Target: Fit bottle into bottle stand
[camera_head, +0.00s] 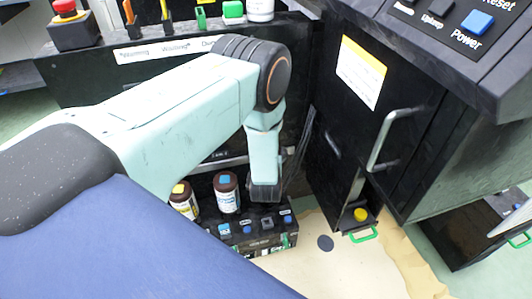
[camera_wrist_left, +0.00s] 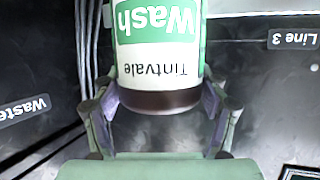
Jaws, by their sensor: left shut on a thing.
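In the left wrist view, my left gripper (camera_wrist_left: 160,104) is shut on a bottle (camera_wrist_left: 158,45), with one finger on each side of its dark brown end. The bottle has a green and white label reading "Wash" and "Tintvale", upside down in the picture. In the head view my left arm reaches from the left to its dark wrist end (camera_head: 265,190); the fingers and held bottle are hidden there. Below is a black unit (camera_head: 262,241) with small coloured parts on top, perhaps the bottle stand. A blue-capped brown bottle (camera_head: 227,193) and a yellow-capped one (camera_head: 183,200) stand at its back left.
A black cabinet (camera_head: 350,130) with a metal handle (camera_head: 392,138) rises close on the right. A red button box (camera_head: 72,26) and small items line the back ledge. Pale floor (camera_head: 330,275) is open in front.

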